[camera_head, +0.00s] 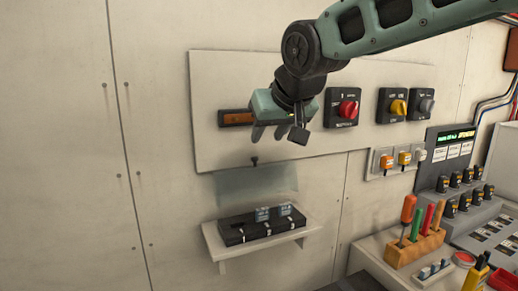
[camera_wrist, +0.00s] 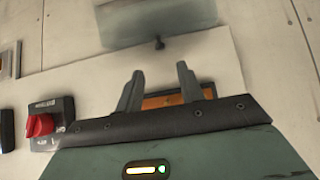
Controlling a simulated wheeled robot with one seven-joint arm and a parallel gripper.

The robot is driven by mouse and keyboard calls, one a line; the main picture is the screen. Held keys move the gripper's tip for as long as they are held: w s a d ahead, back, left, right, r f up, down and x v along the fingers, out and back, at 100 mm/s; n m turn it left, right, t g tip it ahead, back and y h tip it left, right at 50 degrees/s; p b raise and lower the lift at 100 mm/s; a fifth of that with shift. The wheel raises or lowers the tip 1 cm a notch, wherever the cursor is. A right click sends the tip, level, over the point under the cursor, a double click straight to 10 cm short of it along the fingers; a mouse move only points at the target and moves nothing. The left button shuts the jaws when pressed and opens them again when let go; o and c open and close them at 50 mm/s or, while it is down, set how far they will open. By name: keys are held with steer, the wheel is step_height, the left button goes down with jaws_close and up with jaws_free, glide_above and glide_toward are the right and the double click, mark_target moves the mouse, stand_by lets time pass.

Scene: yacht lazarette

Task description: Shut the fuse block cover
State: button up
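The fuse block (camera_head: 235,234) is a black box with blue fuses on a small white wall shelf, in the lower middle of the head view. Its see-through cover (camera_head: 256,180) stands raised above and behind it against the wall. The cover also shows at the top of the wrist view (camera_wrist: 165,18). My gripper (camera_head: 268,136) is above the cover, in front of the white panel, with its fingers pointing down. In the wrist view its two fingers (camera_wrist: 158,72) are apart with nothing held between them. The gripper touches neither cover nor block.
A small dark peg (camera_head: 254,160) sits between panel and cover. The white panel (camera_head: 220,80) carries an orange inset (camera_head: 236,117), a red knob (camera_head: 348,108) and other knobs. A tool block (camera_head: 414,247) stands at lower right. The wall left of the shelf is clear.

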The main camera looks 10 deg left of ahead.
mark_target(255, 157)
steer(key=p+x, duration=0.2)
steer(key=x, duration=0.7)
steer(key=shift+s, duration=0.1)
jaws_close()
